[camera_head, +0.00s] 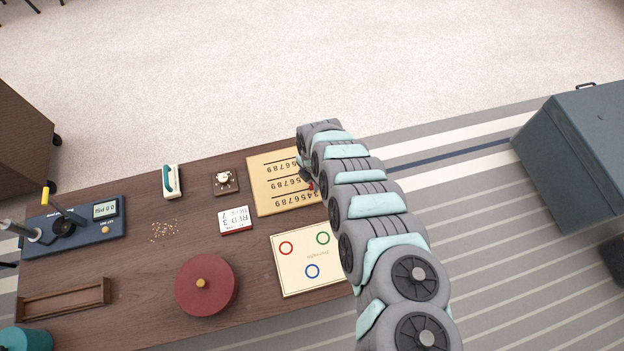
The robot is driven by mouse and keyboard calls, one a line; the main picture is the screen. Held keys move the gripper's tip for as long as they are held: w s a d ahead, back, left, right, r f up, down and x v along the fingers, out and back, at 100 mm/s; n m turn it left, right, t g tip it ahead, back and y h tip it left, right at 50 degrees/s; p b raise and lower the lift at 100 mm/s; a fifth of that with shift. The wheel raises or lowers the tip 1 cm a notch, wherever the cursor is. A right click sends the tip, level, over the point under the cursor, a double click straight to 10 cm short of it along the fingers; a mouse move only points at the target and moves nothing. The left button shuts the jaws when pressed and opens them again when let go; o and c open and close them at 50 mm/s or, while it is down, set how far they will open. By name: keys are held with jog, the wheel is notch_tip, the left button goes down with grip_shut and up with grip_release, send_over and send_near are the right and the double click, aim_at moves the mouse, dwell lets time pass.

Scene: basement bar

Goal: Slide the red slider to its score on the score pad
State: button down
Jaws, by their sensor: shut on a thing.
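A small red piece, the red slider (311,187), shows at the tip of my gripper (307,179), over the right part of the pad's lower row. My gripper is shut on it; the fingers are small and partly hidden by my arm. A white card (235,220) left of the pad carries upside-down text that seems to read RED 3, with a BLUE line that is hard to read.
A cream board with coloured rings (289,278) lies below the pad. A dark red round lid (206,285), a small brown box with a knob (224,181), a teal-and-white object (172,182) and a blue gauge device (97,238) stand to the left.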

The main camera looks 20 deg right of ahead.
jog(key=c, duration=1.3)
grip_release()
jog(key=shift+d, duration=0.15)
jog(key=shift+r+p, duration=2.3)
jog(key=shift+r, duration=3.1)
